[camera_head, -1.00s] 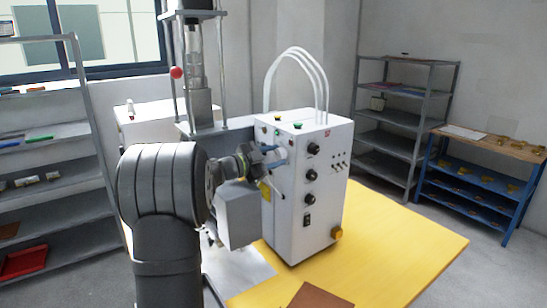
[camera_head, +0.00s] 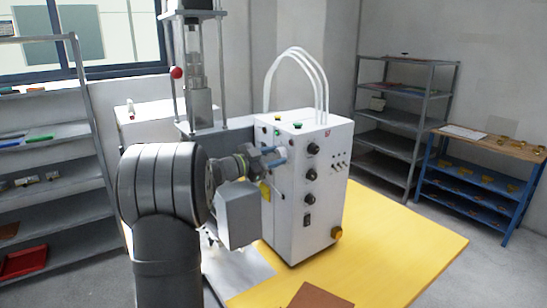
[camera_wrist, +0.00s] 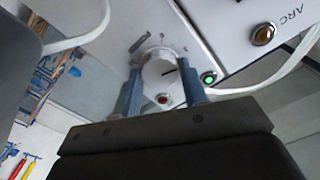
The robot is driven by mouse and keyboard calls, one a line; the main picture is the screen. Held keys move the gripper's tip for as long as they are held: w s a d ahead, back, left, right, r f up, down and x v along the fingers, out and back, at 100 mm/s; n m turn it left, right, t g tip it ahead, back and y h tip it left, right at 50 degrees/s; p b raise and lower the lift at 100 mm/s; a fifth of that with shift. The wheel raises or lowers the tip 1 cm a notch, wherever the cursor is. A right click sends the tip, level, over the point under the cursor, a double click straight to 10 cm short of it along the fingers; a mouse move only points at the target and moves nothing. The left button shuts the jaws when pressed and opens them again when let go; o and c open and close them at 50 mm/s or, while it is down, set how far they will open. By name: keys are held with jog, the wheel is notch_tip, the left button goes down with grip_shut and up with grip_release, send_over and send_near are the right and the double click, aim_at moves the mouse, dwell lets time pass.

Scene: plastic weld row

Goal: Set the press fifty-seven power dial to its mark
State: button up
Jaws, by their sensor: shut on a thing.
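In the head view my gripper (camera_head: 277,157) is at the left side face of the white press cabinet (camera_head: 297,225), and the dial is largely hidden by the fingers.
A green lamp (camera_wrist: 208,78) and a red button (camera_wrist: 163,99) sit close to the fingers. White hoses (camera_head: 300,65) arch above the cabinet. The press column (camera_head: 199,75) stands close behind my arm. The yellow table (camera_head: 400,245) is clear at right.

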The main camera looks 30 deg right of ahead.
jog(key=o, duration=1)
jog(key=shift+c, duration=0.2)
jog(key=shift+a, duration=0.1)
jog(key=a, duration=1.7)
jog(key=shift+a, duration=0.15)
